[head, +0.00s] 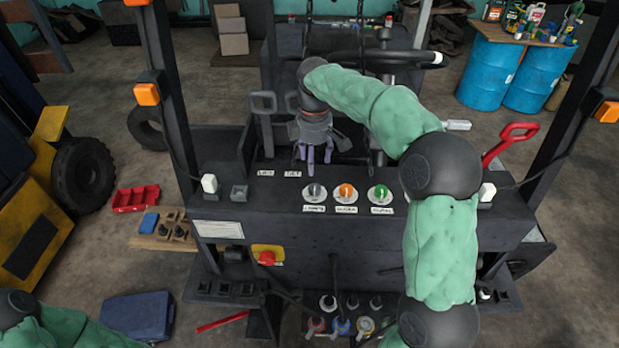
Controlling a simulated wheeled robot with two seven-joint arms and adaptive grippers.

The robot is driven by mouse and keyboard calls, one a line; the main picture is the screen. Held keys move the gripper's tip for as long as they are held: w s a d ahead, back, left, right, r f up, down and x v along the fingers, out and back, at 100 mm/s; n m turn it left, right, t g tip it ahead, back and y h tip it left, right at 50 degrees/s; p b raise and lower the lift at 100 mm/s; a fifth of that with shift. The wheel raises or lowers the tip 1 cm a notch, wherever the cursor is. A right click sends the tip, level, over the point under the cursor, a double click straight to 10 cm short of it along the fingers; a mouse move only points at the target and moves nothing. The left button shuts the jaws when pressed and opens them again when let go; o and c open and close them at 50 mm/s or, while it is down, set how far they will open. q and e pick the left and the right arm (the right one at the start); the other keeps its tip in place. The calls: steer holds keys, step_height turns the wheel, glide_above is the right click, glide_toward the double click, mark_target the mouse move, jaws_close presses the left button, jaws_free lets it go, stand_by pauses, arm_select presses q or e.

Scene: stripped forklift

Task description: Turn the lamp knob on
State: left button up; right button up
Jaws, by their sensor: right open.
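Three round knobs sit in a row on top of the dark forklift console (420,225): a grey one (314,192), an orange one (346,192) and a green one (380,193). Each has a pale round base and a small label below it. The labels are too small to read surely, so I cannot tell which knob is the lamp one. My right gripper (315,155) points down with its purple fingers apart and empty. It appears above and behind the grey knob, not touching it. My left arm shows only at the lower left; its gripper is out of frame.
Two levers (263,103) stand behind small plates left of my right gripper. A steering wheel (375,57) is behind my right arm. A red-handled lever (511,138) is at the right. A yellow box with a red button (267,256) is on the console's front.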

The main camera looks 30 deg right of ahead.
mark_target(315, 187)
steer(key=f, duration=0.8)
steer(key=shift+s+p, duration=0.2)
steer(key=shift+p, duration=0.2)
steer(key=shift+s+f, duration=0.2)
steer(key=shift+f, duration=0.6)
steer(key=shift+w+f, duration=0.1)
steer(key=c, duration=1.1)
